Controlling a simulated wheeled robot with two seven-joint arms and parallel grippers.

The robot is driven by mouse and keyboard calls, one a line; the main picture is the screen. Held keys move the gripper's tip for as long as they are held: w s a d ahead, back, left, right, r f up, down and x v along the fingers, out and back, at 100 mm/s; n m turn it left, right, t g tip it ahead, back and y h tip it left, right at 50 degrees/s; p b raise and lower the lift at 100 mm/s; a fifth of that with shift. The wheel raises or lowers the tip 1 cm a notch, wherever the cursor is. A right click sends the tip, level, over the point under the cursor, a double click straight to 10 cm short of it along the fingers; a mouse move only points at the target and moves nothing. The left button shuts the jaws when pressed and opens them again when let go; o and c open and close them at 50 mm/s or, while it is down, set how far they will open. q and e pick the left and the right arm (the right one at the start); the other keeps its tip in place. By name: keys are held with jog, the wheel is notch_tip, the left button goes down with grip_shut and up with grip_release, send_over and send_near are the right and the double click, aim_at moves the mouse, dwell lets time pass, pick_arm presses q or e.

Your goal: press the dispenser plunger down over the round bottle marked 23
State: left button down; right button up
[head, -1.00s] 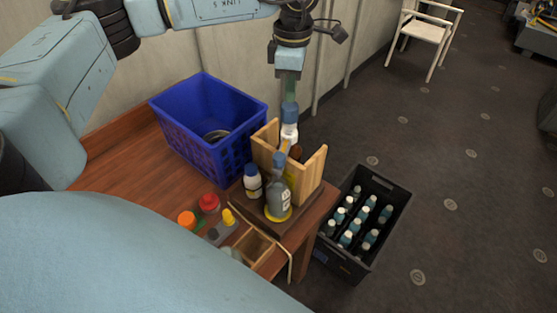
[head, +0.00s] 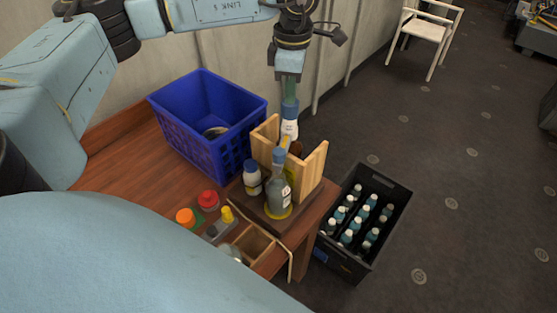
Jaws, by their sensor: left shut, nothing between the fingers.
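My left gripper (head: 290,106) comes down from the top, shut and empty, over the wooden stand (head: 311,170) on the table's right corner. Directly below its tips is a white and blue part (head: 289,127); I cannot tell whether they touch. A grey bottle (head: 277,190) with a blue top and yellow lower band stands upright at the stand's front. A white bottle with a blue cap (head: 252,180) stands just left of it. The number 23 cannot be read, and I cannot clearly make out the plunger. The stand's inside is partly hidden. My right gripper is out of view.
A blue basket (head: 187,137) stands behind on the brown table (head: 112,160). Red (head: 208,200) and orange (head: 186,217) items and a wooden compartment box (head: 253,243) are in front. A dark crate of several bottles (head: 395,195) is on the floor at the right.

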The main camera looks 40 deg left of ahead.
pick_arm(q)
jog(key=shift+f, duration=0.45)
jog(key=shift+f+b, duration=0.2)
jog(key=shift+b, duration=0.15)
jog(key=shift+r+p, duration=2.2)
jog(key=shift+r, duration=1.4)
jog(key=shift+f, duration=0.15)
notch_tip(320, 180, down, 5)
jog(key=b, duration=0.3)
